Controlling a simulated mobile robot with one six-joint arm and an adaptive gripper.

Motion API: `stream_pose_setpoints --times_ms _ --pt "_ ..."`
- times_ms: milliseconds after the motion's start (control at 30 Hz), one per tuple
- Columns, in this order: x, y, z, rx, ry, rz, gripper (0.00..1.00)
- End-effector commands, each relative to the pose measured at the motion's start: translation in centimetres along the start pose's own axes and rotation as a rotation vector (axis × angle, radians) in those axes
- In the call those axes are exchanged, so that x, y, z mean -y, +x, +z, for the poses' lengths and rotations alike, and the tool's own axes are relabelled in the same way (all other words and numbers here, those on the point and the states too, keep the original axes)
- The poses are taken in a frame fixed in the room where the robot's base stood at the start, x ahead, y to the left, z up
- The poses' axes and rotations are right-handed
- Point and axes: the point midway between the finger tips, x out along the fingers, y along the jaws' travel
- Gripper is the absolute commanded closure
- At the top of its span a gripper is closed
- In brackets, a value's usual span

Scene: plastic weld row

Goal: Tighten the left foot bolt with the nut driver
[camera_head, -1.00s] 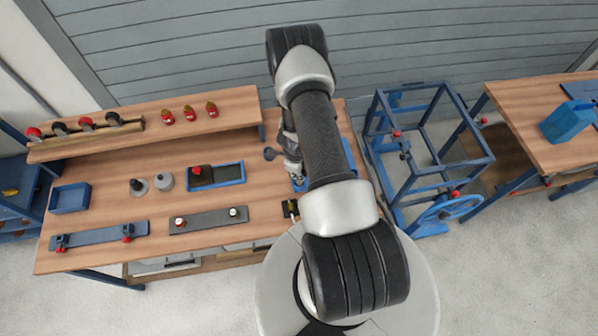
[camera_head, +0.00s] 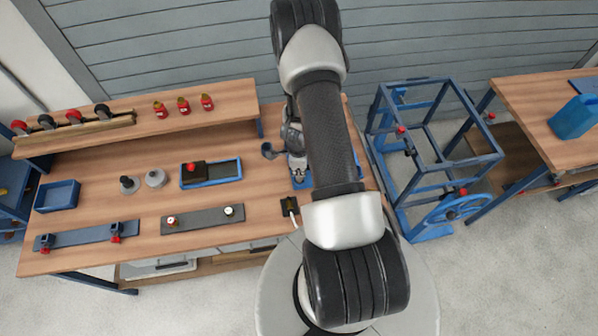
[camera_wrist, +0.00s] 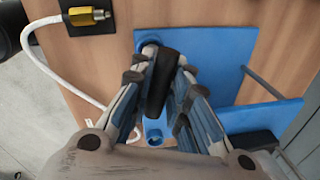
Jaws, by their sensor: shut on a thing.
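In the wrist view my gripper (camera_wrist: 158,88) is shut on a black-handled tool, which appears to be the nut driver (camera_wrist: 160,80). It is over a blue holder (camera_wrist: 222,52) with round cups. The tool's upper end overlaps one cup; I cannot tell whether it is in it or above it. Another blue cup (camera_wrist: 154,136) shows below. In the head view my gripper (camera_head: 297,165) is at the right part of the bench, partly hidden by my arm. A grey plate (camera_head: 200,220) carries a left bolt-like head (camera_head: 172,220) and a right one (camera_head: 229,211). I cannot tell whether the left one is the left foot bolt.
A brass fitting (camera_wrist: 85,16) with a white hose lies near the holder. The bench also holds a blue bin (camera_head: 57,195), a blue tray (camera_head: 228,171), and a rail with red-knobbed clamps (camera_head: 80,237). A raised shelf runs behind. A blue frame cart (camera_head: 440,150) stands right.

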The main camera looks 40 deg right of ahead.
Motion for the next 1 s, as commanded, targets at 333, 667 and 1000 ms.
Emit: stream_pose_setpoints --times_ms 333,667,1000 --pt "-0.04 0.42 -0.04 0.032 -0.221 -0.004 1.0" --pt "-0.01 0.43 -0.06 0.061 -0.421 -0.007 1.0" --pt "-0.02 0.42 -0.06 0.09 -0.627 -0.009 1.0"
